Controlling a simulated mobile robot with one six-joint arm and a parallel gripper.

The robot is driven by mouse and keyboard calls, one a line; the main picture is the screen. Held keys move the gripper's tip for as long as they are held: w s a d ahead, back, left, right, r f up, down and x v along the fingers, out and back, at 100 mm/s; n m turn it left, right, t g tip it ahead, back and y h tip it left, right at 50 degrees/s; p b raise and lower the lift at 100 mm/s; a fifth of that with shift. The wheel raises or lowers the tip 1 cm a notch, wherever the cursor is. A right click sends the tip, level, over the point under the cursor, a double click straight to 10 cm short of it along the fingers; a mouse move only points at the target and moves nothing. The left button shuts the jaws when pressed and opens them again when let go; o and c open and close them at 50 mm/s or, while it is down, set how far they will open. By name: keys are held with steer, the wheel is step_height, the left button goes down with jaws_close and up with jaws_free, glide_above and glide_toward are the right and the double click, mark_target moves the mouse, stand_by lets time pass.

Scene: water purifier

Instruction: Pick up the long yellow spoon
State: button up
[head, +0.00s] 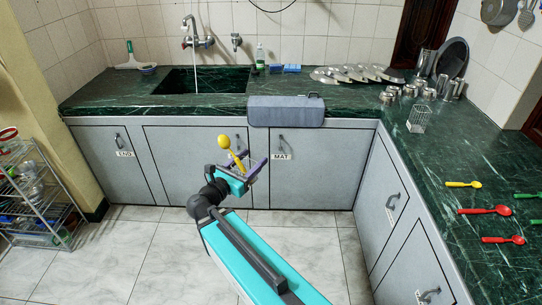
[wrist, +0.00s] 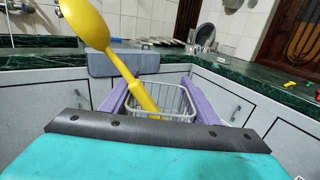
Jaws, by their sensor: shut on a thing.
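A long yellow spoon (head: 224,142) is held by my gripper (head: 246,162) in the head view, above the floor in front of the lower cabinets. Its bowl is up, and its handle slants down to the right between the purple fingers. In the wrist view the spoon (wrist: 128,72) crosses from upper left, with its bowl cut off at the top edge. The handle's lower end sits between the fingers of my gripper (wrist: 158,88). A shorter yellow spoon (head: 463,184) lies on the right-hand counter.
Red spoons (head: 485,210) and green ones lie on the right counter (head: 450,150), near a wire basket (head: 418,119). A rack stands left.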

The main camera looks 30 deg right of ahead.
steer(key=a+n+t+y, duration=0.1)
steer(key=a+t, duration=0.1)
steer(key=a, duration=1.1)
steer(key=shift+f+n+y, duration=0.3)
steer(key=shift+n, duration=0.1)
steer(key=shift+w, duration=0.25)
